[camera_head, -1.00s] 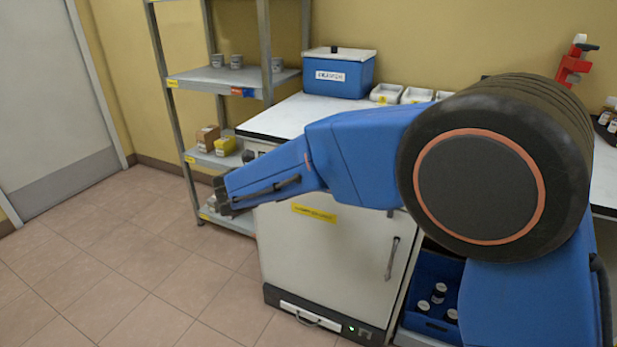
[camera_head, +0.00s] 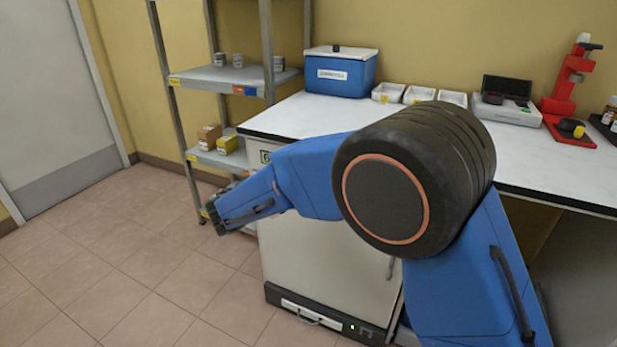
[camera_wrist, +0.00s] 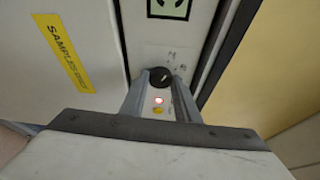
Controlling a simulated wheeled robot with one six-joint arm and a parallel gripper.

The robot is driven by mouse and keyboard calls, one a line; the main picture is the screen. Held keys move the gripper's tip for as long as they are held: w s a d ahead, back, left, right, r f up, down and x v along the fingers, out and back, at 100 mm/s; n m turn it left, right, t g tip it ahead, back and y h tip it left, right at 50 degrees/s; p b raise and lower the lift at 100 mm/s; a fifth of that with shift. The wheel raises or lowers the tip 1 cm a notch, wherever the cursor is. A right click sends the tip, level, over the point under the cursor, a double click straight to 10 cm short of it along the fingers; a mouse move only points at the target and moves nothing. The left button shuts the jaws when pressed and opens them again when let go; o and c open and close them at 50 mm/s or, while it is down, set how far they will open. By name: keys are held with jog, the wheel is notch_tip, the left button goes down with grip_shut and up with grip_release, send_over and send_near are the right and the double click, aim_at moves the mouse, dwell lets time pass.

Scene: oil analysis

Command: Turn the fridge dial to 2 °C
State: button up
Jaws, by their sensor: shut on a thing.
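The white fridge (camera_head: 325,275) stands under the bench in the head view, partly hidden by my arm. In the wrist view, the small black round dial (camera_wrist: 160,77) sits on a narrow pale panel beside the fridge door. Faint marks are printed at its upper right, too small to read. A light pointer line shows on the dial, but the setting it points to cannot be told. My gripper (camera_wrist: 159,79) has one finger on each side of the dial and is shut on it. In the head view my fingertips cannot be made out.
A yellow label (camera_wrist: 63,52) is on the door. A metal shelf rack (camera_head: 210,76) stands left of the fridge. The floor (camera_head: 130,260) at left is clear.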

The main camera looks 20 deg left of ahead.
jog(key=shift+n, duration=0.5)
jog(key=o, duration=1)
jog(key=shift+f, duration=0.1)
jog(key=shift+o, duration=0.2)
jog(key=shift+a, duration=0.1)
jog(key=v, duration=1.7)
jog(key=shift+s+f, duration=0.2)
jog(key=shift+f, duration=0.2)
